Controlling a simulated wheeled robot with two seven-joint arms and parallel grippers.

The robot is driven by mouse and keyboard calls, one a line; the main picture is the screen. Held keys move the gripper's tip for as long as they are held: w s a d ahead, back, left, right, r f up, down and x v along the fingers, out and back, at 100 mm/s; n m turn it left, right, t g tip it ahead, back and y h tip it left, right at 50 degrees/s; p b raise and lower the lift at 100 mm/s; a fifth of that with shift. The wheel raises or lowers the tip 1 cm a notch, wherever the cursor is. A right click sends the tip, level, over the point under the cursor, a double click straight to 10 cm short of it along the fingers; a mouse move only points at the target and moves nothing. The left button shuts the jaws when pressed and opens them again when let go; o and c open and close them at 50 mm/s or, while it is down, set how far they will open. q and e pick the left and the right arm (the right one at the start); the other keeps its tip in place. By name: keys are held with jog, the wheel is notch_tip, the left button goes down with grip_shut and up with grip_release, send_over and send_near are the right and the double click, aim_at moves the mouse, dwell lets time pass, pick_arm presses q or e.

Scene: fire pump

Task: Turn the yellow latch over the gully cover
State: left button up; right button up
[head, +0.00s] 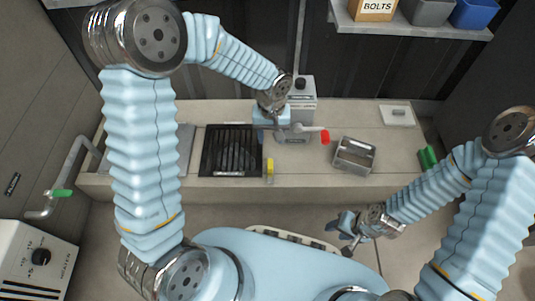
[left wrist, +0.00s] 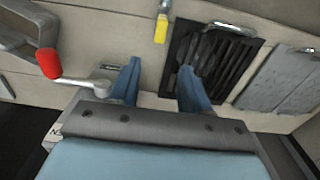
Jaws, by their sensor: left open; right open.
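The yellow latch (head: 269,168) is a small upright bar at the front right corner of the black slotted gully cover (head: 205,150). In the left wrist view the latch (left wrist: 161,28) is at the top, beside the cover's edge (left wrist: 178,45). My left gripper (head: 271,135) is open and empty, behind the latch. In the left wrist view its fingers (left wrist: 160,85) are spread, apart from the latch, with the right finger overlapping the cover in the picture. My right gripper (head: 347,232) is open and empty in front of the bench, at the right.
A pump with a red-tipped lever (head: 325,137) stands right of my left gripper. A metal frame (head: 355,155) sits further right on the bench (head: 300,178). A grey plate (left wrist: 282,80) lies beside the cover. A green-handled pipe (head: 60,193) is at left.

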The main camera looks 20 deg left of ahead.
aim_at(270, 162)
pick_arm(q)
notch_tip(270, 162, down, 13)
jog(key=b, duration=0.2)
jog(key=shift+s+b, duration=0.1)
jog(key=shift+b, duration=0.3)
jog(key=shift+r, duration=0.1)
grip_shut()
